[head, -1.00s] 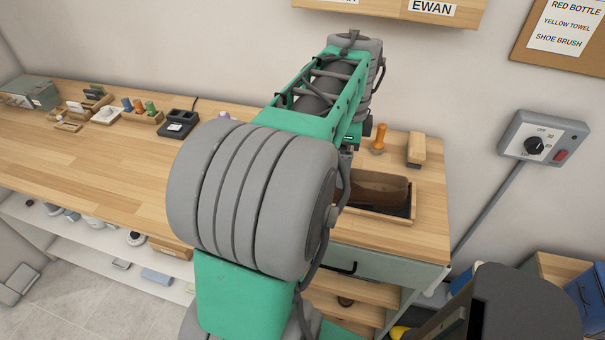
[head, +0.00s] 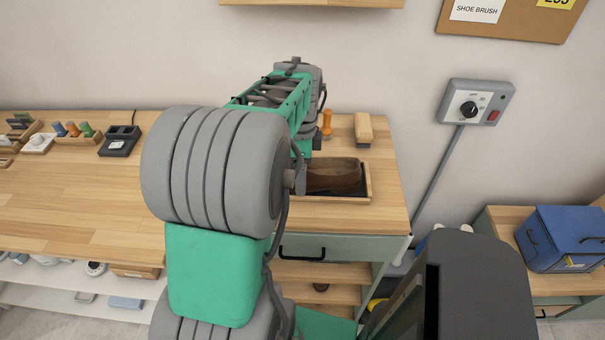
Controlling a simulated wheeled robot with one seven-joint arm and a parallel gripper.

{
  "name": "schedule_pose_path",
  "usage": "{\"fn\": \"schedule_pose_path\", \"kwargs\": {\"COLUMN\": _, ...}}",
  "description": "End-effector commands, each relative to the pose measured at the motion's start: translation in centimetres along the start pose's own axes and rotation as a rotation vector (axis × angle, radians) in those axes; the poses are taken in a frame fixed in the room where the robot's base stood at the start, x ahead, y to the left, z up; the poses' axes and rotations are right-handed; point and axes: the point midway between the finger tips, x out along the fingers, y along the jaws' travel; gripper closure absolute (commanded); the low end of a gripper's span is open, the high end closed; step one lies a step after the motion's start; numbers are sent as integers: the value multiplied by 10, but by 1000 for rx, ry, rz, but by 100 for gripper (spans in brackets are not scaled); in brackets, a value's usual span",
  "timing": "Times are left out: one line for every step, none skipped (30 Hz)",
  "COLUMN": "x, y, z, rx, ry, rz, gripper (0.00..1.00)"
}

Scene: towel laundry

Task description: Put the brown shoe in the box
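The brown shoe (head: 333,174) lies in a shallow wooden tray (head: 326,199) with a dark lining at the right end of the workbench. My arm covers the left part of the shoe and tray. My gripper is hidden behind my arm, so I cannot see its fingers or whether it touches the shoe. A blue box (head: 564,241) with dark handles stands on a low wooden bench at the right.
A wooden-backed brush (head: 363,130) and an orange-handled tool (head: 326,122) stand behind the tray. A black device (head: 119,141) and small holders sit at the bench's left. A grey switch box (head: 476,102) is on the wall. The bench's left front is clear.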

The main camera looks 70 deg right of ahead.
Motion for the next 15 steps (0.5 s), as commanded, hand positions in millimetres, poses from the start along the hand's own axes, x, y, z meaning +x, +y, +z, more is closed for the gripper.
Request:
{"fn": "schedule_pose_path", "kwargs": {"x": 0, "y": 0, "z": 0, "rx": 0, "ry": 0, "rz": 0, "gripper": 17}}
{"fn": "schedule_pose_path", "kwargs": {"x": 0, "y": 0, "z": 0, "rx": 0, "ry": 0, "rz": 0, "gripper": 20}}
{"fn": "schedule_pose_path", "kwargs": {"x": 0, "y": 0, "z": 0, "rx": 1, "ry": 0, "rz": 0, "gripper": 23}}
{"fn": "schedule_pose_path", "kwargs": {"x": 0, "y": 0, "z": 0, "rx": 1, "ry": 0, "rz": 0, "gripper": 26}}
{"fn": "schedule_pose_path", "kwargs": {"x": 0, "y": 0, "z": 0, "rx": 1, "ry": 0, "rz": 0, "gripper": 28}}
{"fn": "schedule_pose_path", "kwargs": {"x": 0, "y": 0, "z": 0, "rx": 1, "ry": 0, "rz": 0, "gripper": 31}}
{"fn": "schedule_pose_path", "kwargs": {"x": 0, "y": 0, "z": 0, "rx": 1, "ry": 0, "rz": 0, "gripper": 34}}
{"fn": "schedule_pose_path", "kwargs": {"x": 0, "y": 0, "z": 0, "rx": 1, "ry": 0, "rz": 0, "gripper": 36}}
{"fn": "schedule_pose_path", "kwargs": {"x": 0, "y": 0, "z": 0, "rx": 1, "ry": 0, "rz": 0, "gripper": 40}}
{"fn": "schedule_pose_path", "kwargs": {"x": 0, "y": 0, "z": 0, "rx": 1, "ry": 0, "rz": 0, "gripper": 42}}
{"fn": "schedule_pose_path", "kwargs": {"x": 0, "y": 0, "z": 0, "rx": 1, "ry": 0, "rz": 0, "gripper": 44}}
{"fn": "schedule_pose_path", "kwargs": {"x": 0, "y": 0, "z": 0, "rx": 1, "ry": 0, "rz": 0, "gripper": 48}}
{"fn": "schedule_pose_path", "kwargs": {"x": 0, "y": 0, "z": 0, "rx": 1, "ry": 0, "rz": 0, "gripper": 50}}
{"fn": "schedule_pose_path", "kwargs": {"x": 0, "y": 0, "z": 0, "rx": 1, "ry": 0, "rz": 0, "gripper": 53}}
{"fn": "schedule_pose_path", "kwargs": {"x": 0, "y": 0, "z": 0, "rx": 1, "ry": 0, "rz": 0, "gripper": 56}}
